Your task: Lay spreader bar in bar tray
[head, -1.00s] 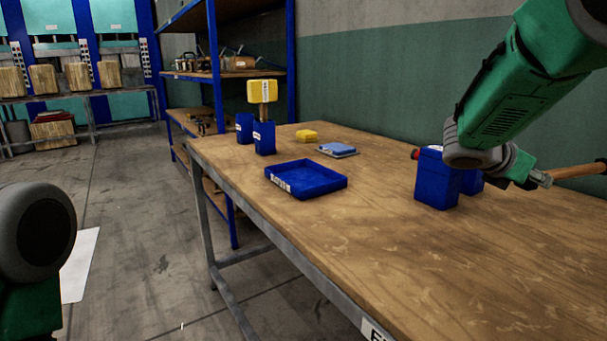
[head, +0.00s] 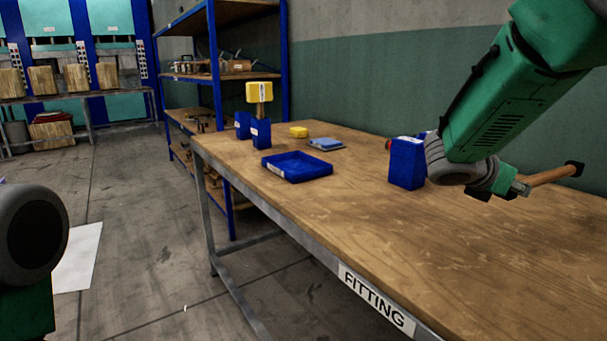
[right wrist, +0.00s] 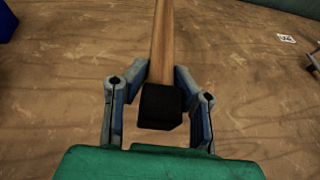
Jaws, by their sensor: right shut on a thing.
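The spreader bar (head: 552,176), a wooden rod with black ends, is in my right gripper (head: 515,188) above the right part of the bench. In the right wrist view the fingers (right wrist: 163,78) stand on both sides of the bar (right wrist: 160,45), close to its black end (right wrist: 160,106). The bar tray appears to be the shallow blue tray (head: 318,175), empty on the bench left of the gripper and well apart from it. My left gripper is not in view; only part of my left arm shows at lower left.
A blue bin (head: 407,163) stands between the tray and my right gripper. Behind the tray are a light-blue block (head: 326,144), a yellow piece (head: 299,132) and a blue bin (head: 261,133) with a yellow-headed mallet (head: 260,92). The front of the bench (head: 400,250) is clear.

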